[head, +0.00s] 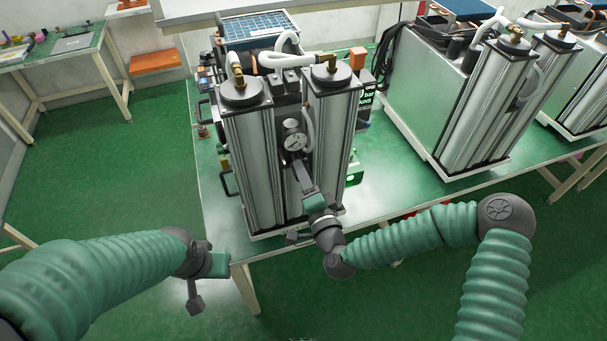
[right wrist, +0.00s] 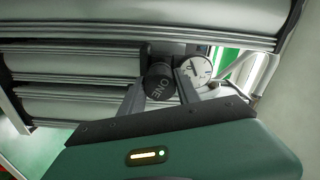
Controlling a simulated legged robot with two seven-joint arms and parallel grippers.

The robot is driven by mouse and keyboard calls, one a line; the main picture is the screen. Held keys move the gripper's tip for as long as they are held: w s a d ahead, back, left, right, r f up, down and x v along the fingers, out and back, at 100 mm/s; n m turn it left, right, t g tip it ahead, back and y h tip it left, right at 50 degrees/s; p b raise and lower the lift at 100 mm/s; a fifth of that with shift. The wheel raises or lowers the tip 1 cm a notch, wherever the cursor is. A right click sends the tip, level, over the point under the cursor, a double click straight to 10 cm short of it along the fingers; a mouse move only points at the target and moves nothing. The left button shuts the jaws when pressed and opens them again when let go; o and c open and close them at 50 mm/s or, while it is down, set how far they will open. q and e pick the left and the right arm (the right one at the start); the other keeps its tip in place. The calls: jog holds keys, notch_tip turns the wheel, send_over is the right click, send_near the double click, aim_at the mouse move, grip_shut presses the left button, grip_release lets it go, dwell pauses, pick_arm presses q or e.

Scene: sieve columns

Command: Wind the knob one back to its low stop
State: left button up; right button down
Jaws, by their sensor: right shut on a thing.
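Knob one (right wrist: 160,83) is a dark round knob marked ONE. It shows in the right wrist view between the two fingers of my right gripper (right wrist: 162,93), which is shut on it. In the head view my right gripper (head: 300,172) reaches into the gap between two silver columns, below a round white gauge (head: 293,136). The knob is hidden there behind the gripper. The gauge also shows in the right wrist view (right wrist: 197,69), right of the knob. My left gripper (head: 197,288) hangs off the table's front left corner, away from the columns; its finger opening is unclear.
The near unit's left column (head: 252,160) and right column (head: 332,150) flank my right gripper closely. A green table (head: 385,205) carries this unit and similar ones to the right (head: 470,105). A side bench (head: 45,50) stands at the far left over open green floor.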

jog(key=n, duration=0.4)
jog(key=shift+f+n, duration=0.2)
jog(key=shift+n, duration=0.1)
jog(key=shift+b, duration=0.3)
jog(key=c, duration=1.3)
grip_release()
jog(key=o, duration=0.4)
jog(key=shift+w, duration=0.1)
